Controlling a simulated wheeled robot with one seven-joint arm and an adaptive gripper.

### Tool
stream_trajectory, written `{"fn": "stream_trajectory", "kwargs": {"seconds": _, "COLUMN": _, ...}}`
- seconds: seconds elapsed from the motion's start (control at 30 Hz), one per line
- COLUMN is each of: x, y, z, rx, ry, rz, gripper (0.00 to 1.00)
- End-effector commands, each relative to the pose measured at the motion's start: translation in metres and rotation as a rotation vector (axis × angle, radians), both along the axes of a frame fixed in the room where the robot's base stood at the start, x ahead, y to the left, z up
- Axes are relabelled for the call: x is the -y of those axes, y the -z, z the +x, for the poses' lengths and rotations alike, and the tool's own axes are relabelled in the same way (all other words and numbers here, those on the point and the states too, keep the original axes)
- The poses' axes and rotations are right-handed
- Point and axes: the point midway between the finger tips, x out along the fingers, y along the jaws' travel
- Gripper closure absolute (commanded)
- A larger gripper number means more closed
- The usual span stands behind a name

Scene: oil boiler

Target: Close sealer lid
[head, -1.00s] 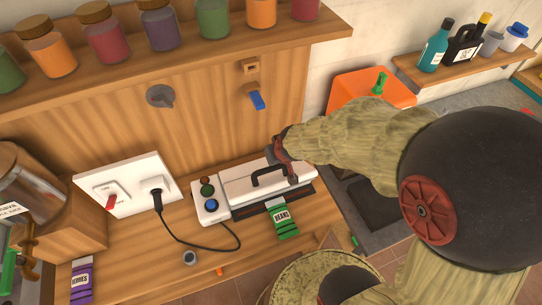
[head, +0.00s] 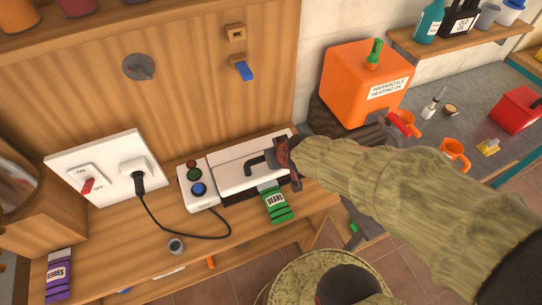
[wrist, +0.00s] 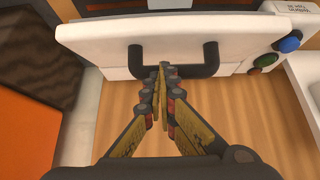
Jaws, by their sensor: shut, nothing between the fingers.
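The sealer is a white unit on the wooden counter, and its white lid (head: 236,163) has a dark bar handle (head: 256,160). The lid looks raised, with a dark strip showing below its front edge. A green beans bag (head: 276,204) lies at the sealer's front. My gripper (head: 288,157) is at the lid's right part, by the handle, and hides part of it. In the wrist view, my gripper (wrist: 161,70) is shut and empty, with its fingertips at the middle of the handle (wrist: 198,71) on the lid (wrist: 240,40). I cannot tell whether they touch.
The sealer's button box (head: 197,188) stands at its left, with a cord to the wall socket plate (head: 110,165). An orange oil tank (head: 350,85) stands behind my gripper to the right. A purple berries bag (head: 58,275) lies at the front left.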

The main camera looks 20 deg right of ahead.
Motion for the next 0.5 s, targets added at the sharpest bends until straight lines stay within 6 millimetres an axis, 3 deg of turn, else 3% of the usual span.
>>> {"fn": "stream_trajectory", "kwargs": {"seconds": 0.5, "x": 0.0000, "y": 0.0109, "z": -0.0056, "rx": 0.000, "ry": -0.001, "rz": -0.001, "gripper": 1.00}}
